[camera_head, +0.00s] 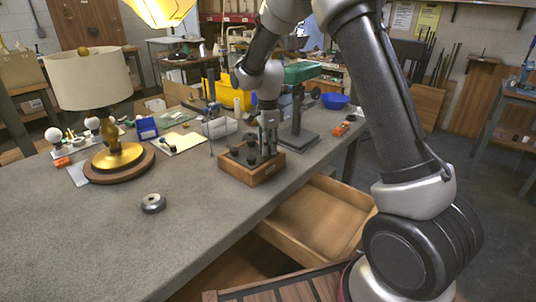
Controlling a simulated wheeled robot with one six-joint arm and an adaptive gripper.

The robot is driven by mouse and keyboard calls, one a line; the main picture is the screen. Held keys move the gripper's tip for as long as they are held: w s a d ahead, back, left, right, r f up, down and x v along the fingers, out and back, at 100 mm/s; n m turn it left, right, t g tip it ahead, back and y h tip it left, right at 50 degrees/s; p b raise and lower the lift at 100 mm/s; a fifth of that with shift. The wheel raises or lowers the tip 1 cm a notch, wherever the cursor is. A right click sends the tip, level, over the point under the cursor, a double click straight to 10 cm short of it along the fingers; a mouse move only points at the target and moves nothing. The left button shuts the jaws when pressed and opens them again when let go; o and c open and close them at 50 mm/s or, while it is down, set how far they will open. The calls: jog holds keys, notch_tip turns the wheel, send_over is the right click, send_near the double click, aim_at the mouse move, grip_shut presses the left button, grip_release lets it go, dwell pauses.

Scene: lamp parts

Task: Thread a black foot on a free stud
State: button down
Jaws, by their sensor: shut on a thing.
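A wooden box (262,177) with a dark top stands near the right edge of the workbench. Several small black feet (251,160) show on its top. My gripper (268,150) points down over the right back part of the box. It is shut on a small dark thing, which looks like a black foot; the fingers and the distance hide most of it. I cannot make out a free stud, or tell whether the held piece touches anything below.
A brass lamp (118,157) with a cream shade stands on the left. A grey round part (153,203) lies on the bench (80,240), whose front is clear. A grey stand (298,138) is close behind the box. An open drawer (325,215) juts out below.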

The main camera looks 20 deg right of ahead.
jog(key=shift+s+f+m, duration=0.25)
jog(key=shift+f+m, duration=0.05)
jog(key=shift+m, duration=0.1)
jog(key=c, duration=1.6)
grip_release()
jog(key=shift+m, duration=0.7)
jog(key=shift+c, duration=0.2)
jog(key=o, duration=0.5)
jog(key=shift+w, duration=0.1)
jog(key=shift+o, duration=0.2)
jog(key=shift+w+r, duration=0.1)
